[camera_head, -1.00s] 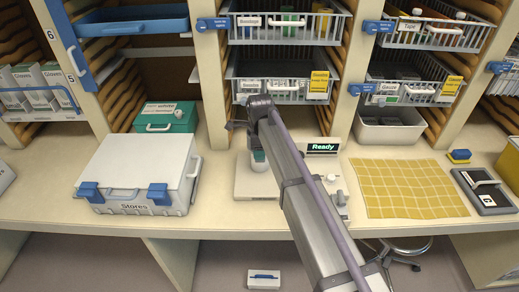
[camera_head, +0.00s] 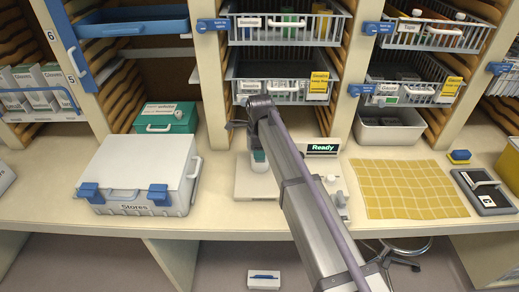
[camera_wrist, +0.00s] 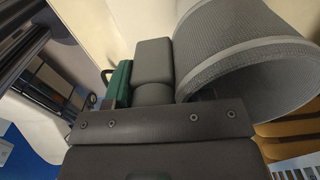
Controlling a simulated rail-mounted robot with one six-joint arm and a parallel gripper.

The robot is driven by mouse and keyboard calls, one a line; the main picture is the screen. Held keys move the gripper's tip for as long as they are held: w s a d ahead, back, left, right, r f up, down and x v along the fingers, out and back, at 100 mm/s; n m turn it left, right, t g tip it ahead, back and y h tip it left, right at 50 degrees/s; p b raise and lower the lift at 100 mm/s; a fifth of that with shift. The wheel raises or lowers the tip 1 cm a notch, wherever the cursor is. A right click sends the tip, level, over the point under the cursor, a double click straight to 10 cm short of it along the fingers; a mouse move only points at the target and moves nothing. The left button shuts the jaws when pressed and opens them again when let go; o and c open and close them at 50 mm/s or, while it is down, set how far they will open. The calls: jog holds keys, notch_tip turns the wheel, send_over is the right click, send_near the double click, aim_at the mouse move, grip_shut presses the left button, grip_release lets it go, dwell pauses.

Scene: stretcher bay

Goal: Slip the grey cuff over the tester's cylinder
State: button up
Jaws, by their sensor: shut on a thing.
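The grey cuff (camera_wrist: 245,50) is a wide, open, textured ring that fills the upper right of the wrist view. My gripper (camera_wrist: 163,85) is shut on it at the cuff's left side; the exact contact is hard to make out. In the head view my arm hides the cuff and most of the gripper. The tester's pale base (camera_head: 252,186) stands on the counter behind my arm, with its lit "Ready" display (camera_head: 322,148).
A white Stores case (camera_head: 140,170) and a green box (camera_head: 166,118) stand to the left. A yellow gridded mat (camera_head: 408,188) and a dark tablet-like device (camera_head: 486,191) lie to the right. Wire baskets (camera_head: 280,85) hang above the tester. Bare counter shows left of the tester.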

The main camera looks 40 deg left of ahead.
jog(key=shift+f+b, duration=0.9)
jog(key=shift+r+p, duration=0.9)
jog(key=shift+r, duration=0.05)
dwell(0.3)
jog(key=o, duration=1.1)
dwell(0.4)
